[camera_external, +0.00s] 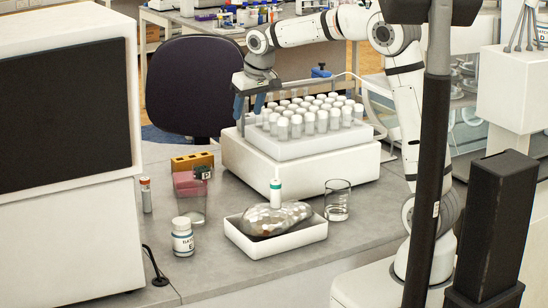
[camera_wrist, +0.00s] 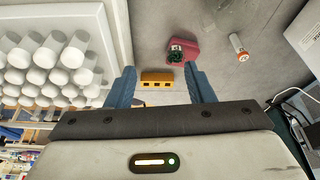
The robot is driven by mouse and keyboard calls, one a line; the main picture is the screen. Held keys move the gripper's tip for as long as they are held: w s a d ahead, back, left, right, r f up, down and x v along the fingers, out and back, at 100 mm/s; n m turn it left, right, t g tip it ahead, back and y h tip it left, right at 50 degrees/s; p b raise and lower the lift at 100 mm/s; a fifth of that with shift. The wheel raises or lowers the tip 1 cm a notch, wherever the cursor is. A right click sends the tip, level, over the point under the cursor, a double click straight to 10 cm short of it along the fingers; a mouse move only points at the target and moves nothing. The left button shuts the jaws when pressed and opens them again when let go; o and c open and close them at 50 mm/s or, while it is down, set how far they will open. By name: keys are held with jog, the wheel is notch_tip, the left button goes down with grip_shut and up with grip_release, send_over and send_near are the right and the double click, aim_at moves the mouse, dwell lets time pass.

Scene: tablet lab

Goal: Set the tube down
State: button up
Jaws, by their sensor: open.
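My gripper (camera_external: 249,112) is open with its blue fingers pointing down, by the back left edge of the white rack of tubes. In the wrist view the fingers (camera_wrist: 159,70) are apart with nothing held between them. Several white-capped tubes (camera_external: 308,122) stand in rows in the rack; they also show at the left of the wrist view (camera_wrist: 45,55). A single tube with an orange cap (camera_external: 145,194) stands on the bench at the left, apart from my gripper; it also shows at the upper right of the wrist view (camera_wrist: 238,47).
A yellow block with holes (camera_external: 193,161) lies below and left of my gripper, near a pink block (camera_external: 188,185). A beaker (camera_external: 337,201) and a white jar (camera_external: 182,237) stand nearby. Bare bench lies between the jar and the orange-capped tube.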

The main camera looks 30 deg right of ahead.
jog(key=s+d+m, duration=0.1)
jog(key=s+d, duration=1.2)
jog(key=s, duration=0.3)
jog(key=s+d+f, duration=0.2)
jog(key=s, duration=0.4)
jog(key=s+d+f, duration=0.2)
jog(key=s+f, duration=0.1)
jog(key=s, duration=0.4)
jog(key=shift+d+f+m+g, duration=0.15)
jog(key=shift+m+g, duration=0.15)
